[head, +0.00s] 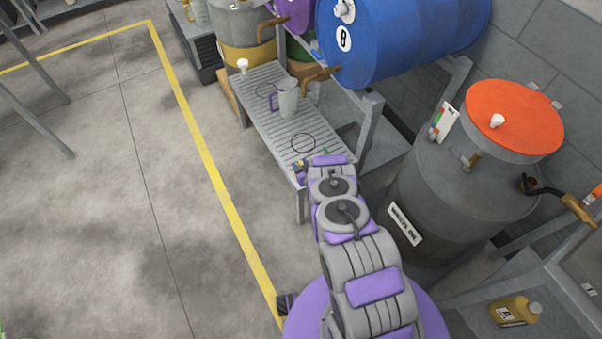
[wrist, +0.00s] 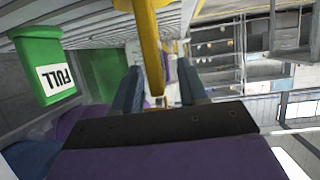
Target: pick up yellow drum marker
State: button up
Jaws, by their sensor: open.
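A long yellow object, which looks like the yellow drum marker (wrist: 148,45), comes down from the top of the wrist view. Its lower end lies between the two fingers of my gripper (wrist: 160,75), with gaps visible on both sides. The gripper is open, and its fingers are not closed on it. In the head view, my arm reaches to the front end of the ribbed grey drip shelf (head: 268,105). The gripper there is mostly hidden behind the arm, and I cannot make out the marker clearly.
A clear jug (head: 287,100) stands on the shelf. A blue drum (head: 400,35) lies above it. A grey drum with an orange lid (head: 515,115) is at right. Open floor (head: 100,200) lies left.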

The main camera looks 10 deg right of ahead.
grip_shut()
dwell(0.3)
jog(key=shift+r, duration=0.1)
